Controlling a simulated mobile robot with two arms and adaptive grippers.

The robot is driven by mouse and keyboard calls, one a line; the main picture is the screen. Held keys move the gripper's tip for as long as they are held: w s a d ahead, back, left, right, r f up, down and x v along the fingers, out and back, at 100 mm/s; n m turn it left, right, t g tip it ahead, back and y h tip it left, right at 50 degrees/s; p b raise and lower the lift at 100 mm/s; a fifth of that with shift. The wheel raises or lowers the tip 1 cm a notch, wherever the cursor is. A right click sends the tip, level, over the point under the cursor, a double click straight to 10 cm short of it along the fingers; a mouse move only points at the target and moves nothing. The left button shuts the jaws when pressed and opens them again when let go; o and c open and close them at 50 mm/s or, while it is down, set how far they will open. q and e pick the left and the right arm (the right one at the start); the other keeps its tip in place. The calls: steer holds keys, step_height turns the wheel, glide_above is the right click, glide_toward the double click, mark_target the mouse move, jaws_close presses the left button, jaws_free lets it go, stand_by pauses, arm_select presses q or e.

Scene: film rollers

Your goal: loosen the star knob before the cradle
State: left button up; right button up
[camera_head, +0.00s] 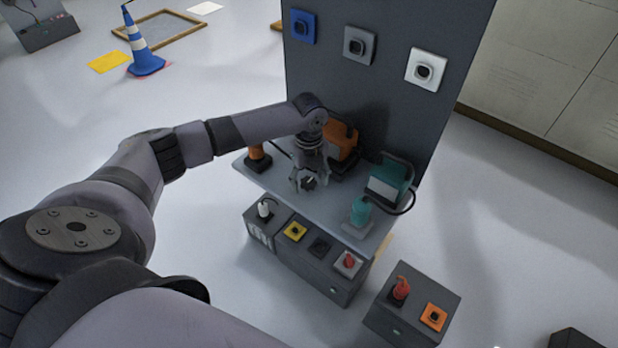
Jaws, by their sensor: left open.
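My left gripper (309,181) is open above the grey shelf (275,183), its fingers pointing down. A small dark piece (309,184) shows between and below the fingertips. It may be the star knob, but it is too small and too covered to tell, and I cannot tell whether the fingers touch it. An orange device (342,143) stands in a dark holder, perhaps the cradle, just behind the gripper and partly hidden by it. My right gripper is out of view.
A teal device (387,182) and a teal handpiece (361,211) with a black cable stand right on the shelf; an orange handpiece (258,156) stands left. Control boxes (318,276) sit below. A dark panel (390,85) rises behind. A separate box (411,304) stands front right.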

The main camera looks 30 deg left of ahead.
arm_select(q)
steer(key=shift+c, duration=0.2)
steer(key=c, duration=1.1)
steer(key=shift+r+n+p, duration=0.25)
steer(key=shift+n+p, duration=0.45)
steer(key=shift+p, duration=0.45)
steer(key=n+p, duration=0.4)
steer(key=shift+w+n+p, duration=0.1)
steer(key=shift+n+p, duration=0.85)
steer(key=shift+n, duration=0.15)
steer(key=n+p, duration=0.3)
steer(key=n, duration=0.2)
steer(key=shift+p, duration=0.4)
steer(key=n+p, duration=0.1)
steer(key=n, duration=0.2)
steer(key=shift+w+f+n+p, duration=0.1)
steer(key=shift+n+p, duration=0.2)
steer(key=shift+p, duration=0.1)
steer(key=shift+f+n+p, duration=0.1)
steer(key=shift+n+p, duration=0.4)
steer(key=shift+n, duration=0.5)
